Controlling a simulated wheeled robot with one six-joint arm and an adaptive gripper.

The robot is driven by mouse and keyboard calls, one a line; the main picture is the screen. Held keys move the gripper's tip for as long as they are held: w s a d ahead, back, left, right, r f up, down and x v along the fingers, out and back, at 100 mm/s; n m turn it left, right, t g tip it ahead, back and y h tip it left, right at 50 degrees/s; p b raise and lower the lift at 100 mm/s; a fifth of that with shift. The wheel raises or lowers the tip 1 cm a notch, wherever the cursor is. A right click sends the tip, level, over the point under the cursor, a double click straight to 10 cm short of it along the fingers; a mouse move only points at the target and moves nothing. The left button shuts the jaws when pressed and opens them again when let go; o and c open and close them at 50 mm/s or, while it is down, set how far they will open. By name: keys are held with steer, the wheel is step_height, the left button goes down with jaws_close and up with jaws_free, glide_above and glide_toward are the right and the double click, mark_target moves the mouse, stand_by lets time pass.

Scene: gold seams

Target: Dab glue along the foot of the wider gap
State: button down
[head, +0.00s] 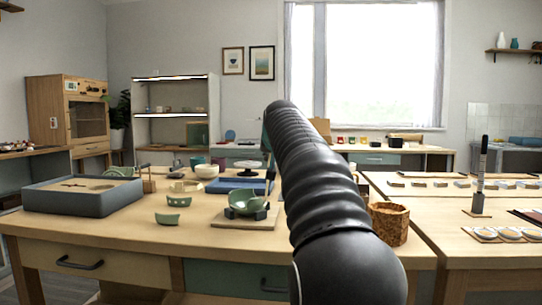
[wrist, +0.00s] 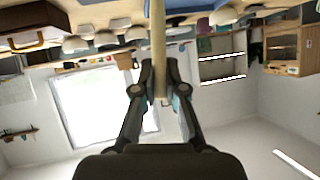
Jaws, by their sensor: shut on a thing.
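A green bowl (head: 244,201) sits in a dark cradle (head: 232,214) on a pale board near the front of the wooden table (head: 120,226). Its seams and gaps are too small to tell apart, so I cannot tell which gap is wider. A loose green piece (head: 167,218) lies to its left, and a spotted green piece (head: 174,201) lies behind that. My gripper (wrist: 160,75) is shut on a pale wooden stick (wrist: 159,35) in the wrist view, which looks upside down. The stick's far end is out of view. My arm hides the gripper in the head view.
A grey sand tray (head: 82,198) stands at the table's left. A blue mat (head: 240,185) and a white turntable (head: 248,167) are behind the bowl. A cork-like pot (head: 389,224) stands right of my arm. The table's front left is clear.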

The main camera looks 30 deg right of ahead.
steer(key=shift+w+r, duration=0.1)
steer(key=shift+w, duration=0.05)
steer(key=shift+w+d+p, duration=0.15)
steer(key=shift+w+p, duration=0.8)
steer(key=shift+p, duration=0.05)
steer(key=shift+f, duration=0.3)
stand_by(0.6)
steer(key=shift+r, duration=0.25)
stand_by(0.4)
steer(key=shift+p, duration=0.3)
